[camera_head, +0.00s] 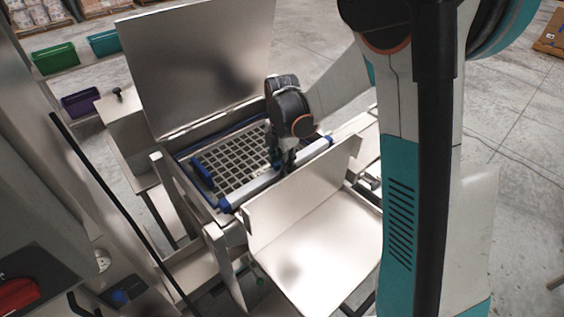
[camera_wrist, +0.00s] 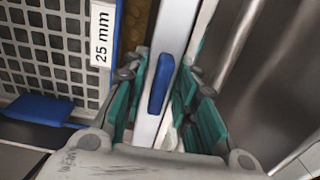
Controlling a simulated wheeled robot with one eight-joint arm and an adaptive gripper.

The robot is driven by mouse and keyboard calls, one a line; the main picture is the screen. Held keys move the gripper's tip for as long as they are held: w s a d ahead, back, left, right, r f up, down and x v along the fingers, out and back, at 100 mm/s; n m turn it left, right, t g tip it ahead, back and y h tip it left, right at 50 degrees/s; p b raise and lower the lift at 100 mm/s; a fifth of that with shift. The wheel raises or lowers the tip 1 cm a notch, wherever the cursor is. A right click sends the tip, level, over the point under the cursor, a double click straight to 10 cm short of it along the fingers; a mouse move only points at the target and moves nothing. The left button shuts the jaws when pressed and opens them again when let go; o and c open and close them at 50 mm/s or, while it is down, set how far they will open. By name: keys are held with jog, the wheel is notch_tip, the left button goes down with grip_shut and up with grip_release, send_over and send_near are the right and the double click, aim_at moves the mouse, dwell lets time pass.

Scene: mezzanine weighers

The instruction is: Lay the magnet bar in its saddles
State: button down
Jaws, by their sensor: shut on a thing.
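The magnet bar (camera_head: 250,190) is a long silver bar with blue ends. In the head view it lies along the front side of an open metal housing (camera_head: 160,165), slanting from lower left to upper right. My gripper (camera_head: 285,168) reaches down onto it from above. In the wrist view the green-padded fingers (camera_wrist: 160,105) stand on both sides of a pale bar with a blue patch (camera_wrist: 160,82), and are shut on it. I cannot make out the saddles, nor whether the bar's ends rest in anything.
A grid screen (camera_head: 235,150) with a blue handle (camera_head: 203,172) and a "25 mm" label (camera_wrist: 102,35) lies beside the bar. A raised metal lid (camera_head: 200,65) stands behind. A metal chute (camera_head: 320,245) is in front. Green (camera_head: 55,58) and purple bins (camera_head: 80,100) are at left.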

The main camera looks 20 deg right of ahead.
jog(key=shift+f+b, duration=0.6)
jog(key=shift+f, duration=0.65)
jog(key=shift+s+a+f+b, duration=0.1)
jog(key=shift+s+f+b, duration=0.2)
jog(key=shift+f+b, duration=0.3)
jog(key=shift+s+f+b, duration=0.25)
jog(key=shift+f+b, duration=0.25)
jog(key=shift+f, duration=0.05)
jog(key=shift+w+f, duration=0.1)
jog(key=shift+f, duration=0.1)
jog(key=shift+w+f, duration=0.35)
jog(key=shift+w, duration=0.2)
